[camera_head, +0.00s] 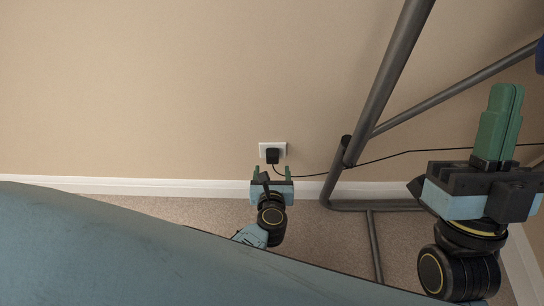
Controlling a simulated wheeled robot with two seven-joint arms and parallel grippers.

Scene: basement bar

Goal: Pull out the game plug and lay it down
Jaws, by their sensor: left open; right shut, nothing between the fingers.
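The black game plug (272,155) sits in a white wall socket (264,147) low on the beige wall. A black cord (385,158) runs from the plug to the right, past the metal frame. My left gripper (272,172) is open just below the plug in the picture, its two green fingers apart. The plug shows above and between the fingertips, and I cannot tell how far in front of it they are. My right gripper (506,92) is shut and empty at the right, its green fingers together and pointing up.
A grey metal tube frame (385,75) stands right of the socket, with a foot bar on the carpet. A white baseboard (150,187) runs along the wall. The carpet (330,232) shows free room below the socket. The wall left of the socket is bare.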

